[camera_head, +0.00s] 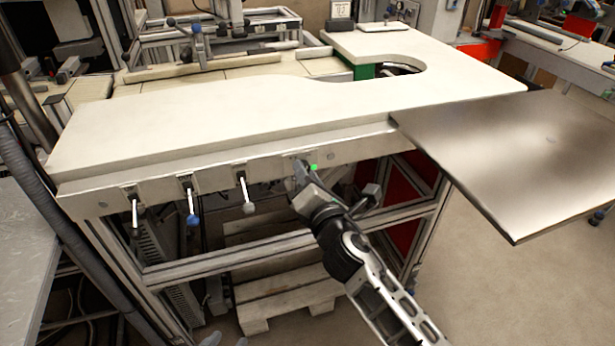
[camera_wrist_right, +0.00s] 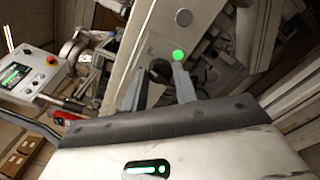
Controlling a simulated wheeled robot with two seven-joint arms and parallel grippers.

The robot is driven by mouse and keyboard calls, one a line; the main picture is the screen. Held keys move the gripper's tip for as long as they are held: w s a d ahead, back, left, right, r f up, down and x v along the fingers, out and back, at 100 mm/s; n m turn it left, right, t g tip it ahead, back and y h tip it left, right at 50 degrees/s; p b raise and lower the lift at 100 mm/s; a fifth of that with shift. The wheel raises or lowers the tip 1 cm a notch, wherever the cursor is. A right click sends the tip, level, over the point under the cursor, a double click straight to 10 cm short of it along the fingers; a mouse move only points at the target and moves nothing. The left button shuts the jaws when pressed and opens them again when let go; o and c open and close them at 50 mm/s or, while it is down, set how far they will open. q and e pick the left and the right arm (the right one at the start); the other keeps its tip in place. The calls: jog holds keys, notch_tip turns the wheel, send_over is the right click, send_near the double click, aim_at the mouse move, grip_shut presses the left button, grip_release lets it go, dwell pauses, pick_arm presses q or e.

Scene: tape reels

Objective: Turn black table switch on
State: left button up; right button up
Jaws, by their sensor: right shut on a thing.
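The black table switch (camera_wrist_right: 160,69) is a small dark knob on the pale front rail of the table, seen in the right wrist view between my gripper's fingers. My right gripper (camera_head: 299,180) is at the front rail in the head view and hides most of the switch there. In the right wrist view its two grey fingers (camera_wrist_right: 158,80) are shut on the switch. A bright green dot (camera_head: 313,168) shows beside the fingertips; it also shows in the wrist view (camera_wrist_right: 180,55). My left gripper is not in view.
Several white levers hang along the rail to the left: a dark-tipped one (camera_head: 134,208), a blue-tipped one (camera_head: 190,203) and a grey-tipped one (camera_head: 246,190). The white tabletop (camera_head: 200,125) is clear. A metal plate (camera_head: 520,150) juts out at right. A wooden pallet (camera_head: 285,290) lies below.

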jog(key=shift+f+m, duration=0.1)
jog(key=shift+m, duration=1.8)
jog(key=o, duration=1)
jog(key=shift+c, duration=0.2)
jog(key=v, duration=1.6)
jog(key=shift+b, duration=0.35)
